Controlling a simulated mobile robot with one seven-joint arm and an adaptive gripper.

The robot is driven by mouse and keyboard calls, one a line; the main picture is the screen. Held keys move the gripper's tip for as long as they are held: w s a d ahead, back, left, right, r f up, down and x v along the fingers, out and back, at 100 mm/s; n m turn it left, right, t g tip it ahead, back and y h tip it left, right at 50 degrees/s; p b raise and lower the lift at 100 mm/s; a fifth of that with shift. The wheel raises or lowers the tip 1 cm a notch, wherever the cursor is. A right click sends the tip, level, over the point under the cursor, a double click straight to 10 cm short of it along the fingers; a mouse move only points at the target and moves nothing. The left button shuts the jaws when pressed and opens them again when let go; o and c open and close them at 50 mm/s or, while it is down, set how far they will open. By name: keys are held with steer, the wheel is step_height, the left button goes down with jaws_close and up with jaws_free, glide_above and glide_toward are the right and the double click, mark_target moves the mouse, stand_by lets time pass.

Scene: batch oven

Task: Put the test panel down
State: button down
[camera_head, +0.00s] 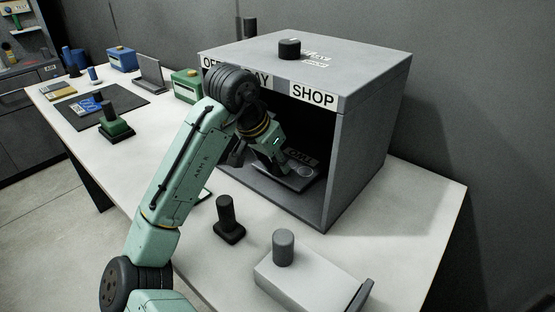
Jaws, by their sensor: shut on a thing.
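The test panel appears to be the dark flat plate (304,172) with pale lettering and a round mark, inside the open grey oven box (369,125). My gripper (282,171) reaches in through the front opening and is shut on the plate's near left part. My wrist and arm hide the left of the opening and part of the plate. The plate lies low, near the box floor; I cannot tell whether it touches the floor.
The box's right wall and top edge, with a "SHOP" label (313,94), bound the opening closely. A black-handled block (228,229) and a pale block with a grey knob (301,278) stand in front. Green boxes and a dark mat (125,98) lie to the left.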

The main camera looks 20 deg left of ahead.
steer(key=shift+w+f, duration=0.25)
steer(key=shift+f, duration=0.35)
steer(key=c, duration=1.3)
jaws_free()
steer(key=b+v, duration=0.1)
steer(key=v, duration=0.6)
steer(key=shift+s+r, duration=0.2)
